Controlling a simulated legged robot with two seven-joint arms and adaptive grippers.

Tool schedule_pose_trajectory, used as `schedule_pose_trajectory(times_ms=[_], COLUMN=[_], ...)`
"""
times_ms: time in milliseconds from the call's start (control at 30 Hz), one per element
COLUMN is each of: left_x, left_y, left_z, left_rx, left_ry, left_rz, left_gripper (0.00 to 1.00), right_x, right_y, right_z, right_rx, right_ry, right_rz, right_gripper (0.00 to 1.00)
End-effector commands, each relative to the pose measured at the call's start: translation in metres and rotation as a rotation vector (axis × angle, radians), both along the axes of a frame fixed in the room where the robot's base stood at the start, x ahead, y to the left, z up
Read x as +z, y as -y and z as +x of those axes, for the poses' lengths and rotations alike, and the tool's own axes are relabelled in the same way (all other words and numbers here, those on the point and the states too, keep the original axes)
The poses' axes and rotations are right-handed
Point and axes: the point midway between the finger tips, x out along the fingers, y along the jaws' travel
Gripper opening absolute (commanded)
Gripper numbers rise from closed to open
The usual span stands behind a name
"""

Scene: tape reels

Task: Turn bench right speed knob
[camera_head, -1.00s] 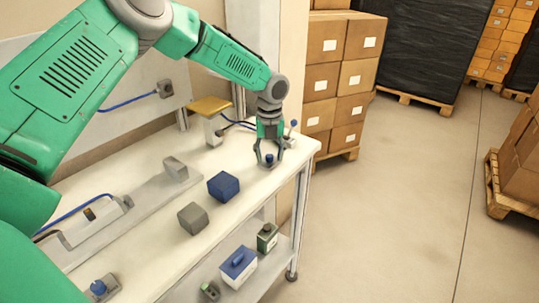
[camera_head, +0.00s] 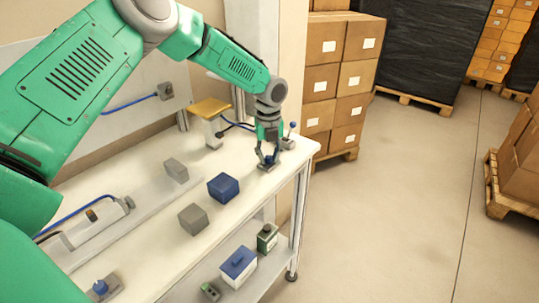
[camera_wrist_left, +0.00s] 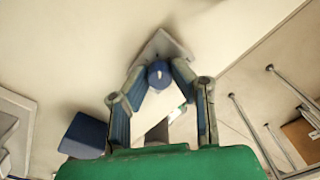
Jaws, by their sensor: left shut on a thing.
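The bench right speed knob is a small blue knob (camera_head: 270,159) on a grey base (camera_head: 265,167) near the bench's right end. My left gripper (camera_head: 268,158) reaches down over it with its fingers shut on the knob. In the left wrist view the blue knob (camera_wrist_left: 159,74) sits between the two fingertips (camera_wrist_left: 158,78), with its grey base (camera_wrist_left: 163,46) behind. A pale mark shows on the knob's top. My right gripper is not in view.
A blue box (camera_head: 223,187) and a grey box (camera_head: 193,218) stand on the bench (camera_head: 150,252). Another blue knob (camera_head: 100,287) is at the near left.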

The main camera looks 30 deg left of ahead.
Motion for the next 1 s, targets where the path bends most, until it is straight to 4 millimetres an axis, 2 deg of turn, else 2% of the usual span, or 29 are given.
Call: schedule_pose_trajectory(times_ms=[400, 1000], left_x=[0.002, 0.002], left_y=[0.000, 0.000], left_z=[0.001, 0.002], left_rx=[0.373, 0.944], left_ry=[0.004, 0.007], left_rz=[0.002, 0.001], left_gripper=[0.00, 0.00], right_x=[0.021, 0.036], right_y=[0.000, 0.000], right_z=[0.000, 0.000], right_rx=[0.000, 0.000], right_ry=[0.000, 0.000], right_rz=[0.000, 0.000], right_gripper=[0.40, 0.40])
